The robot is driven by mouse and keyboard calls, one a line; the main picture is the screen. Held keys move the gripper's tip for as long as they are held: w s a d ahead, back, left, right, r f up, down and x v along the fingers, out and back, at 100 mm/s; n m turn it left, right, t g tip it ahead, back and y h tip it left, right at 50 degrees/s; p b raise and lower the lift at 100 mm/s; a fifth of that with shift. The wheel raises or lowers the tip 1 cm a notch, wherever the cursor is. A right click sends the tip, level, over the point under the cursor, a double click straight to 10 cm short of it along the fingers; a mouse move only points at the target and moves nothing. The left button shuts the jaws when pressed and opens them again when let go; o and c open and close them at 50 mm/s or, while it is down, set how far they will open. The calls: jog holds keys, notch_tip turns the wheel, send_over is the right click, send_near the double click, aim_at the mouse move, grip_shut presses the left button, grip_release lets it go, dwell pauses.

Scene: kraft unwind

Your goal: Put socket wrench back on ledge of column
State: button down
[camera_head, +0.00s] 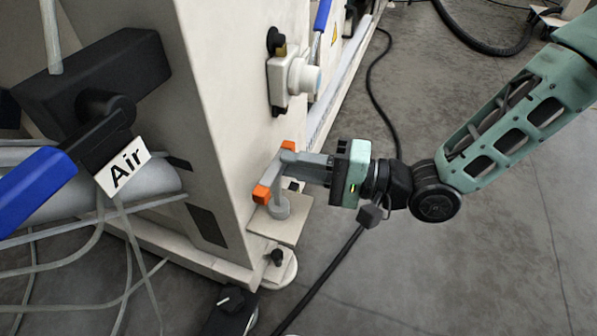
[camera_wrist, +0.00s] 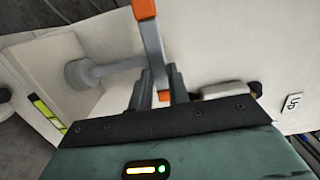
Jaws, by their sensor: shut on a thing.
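The socket wrench (camera_head: 276,174) is a grey T-shape with orange ends on its crossbar and a round grey socket on its shaft. My gripper (camera_head: 300,165) reaches in from the right and is shut on the wrench close to the column (camera_head: 236,120). The socket points down over a small beige ledge (camera_head: 295,232) low on the column; I cannot tell whether it touches. In the wrist view the fingers (camera_wrist: 158,84) are around the wrench (camera_wrist: 152,40), with the socket out to the left. The fingers hide part of the wrench.
A white knob fitting (camera_head: 295,76) sticks out of the column above my gripper. A black cable (camera_head: 340,258) runs along the grey floor on the right. An "Air" sign (camera_head: 124,166) and blue handle (camera_head: 30,187) are at the left. A foot with a black knob (camera_head: 278,262) stands below the ledge.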

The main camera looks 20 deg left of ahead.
jog(key=shift+r, duration=0.1)
jog(key=c, duration=1.3)
grip_release()
jog(key=shift+c, duration=0.2)
